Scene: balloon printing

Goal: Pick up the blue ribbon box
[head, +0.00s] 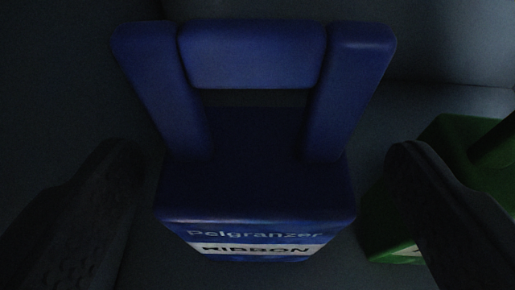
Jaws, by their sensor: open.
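The blue ribbon box (255,190) stands upright in the middle of the head view, with a raised handle frame on top and a white "RIBBON" label on its lower front. My gripper (258,165) is open, one dark finger to the left of the box and one to the right. A gap shows between each finger and the box. The box's base is at the lower edge of its label and its back is hidden.
A green box (460,150) stands close on the right, partly hidden behind my right finger. A grey surface (440,100) lies behind the boxes. The left side looks dark and clear.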

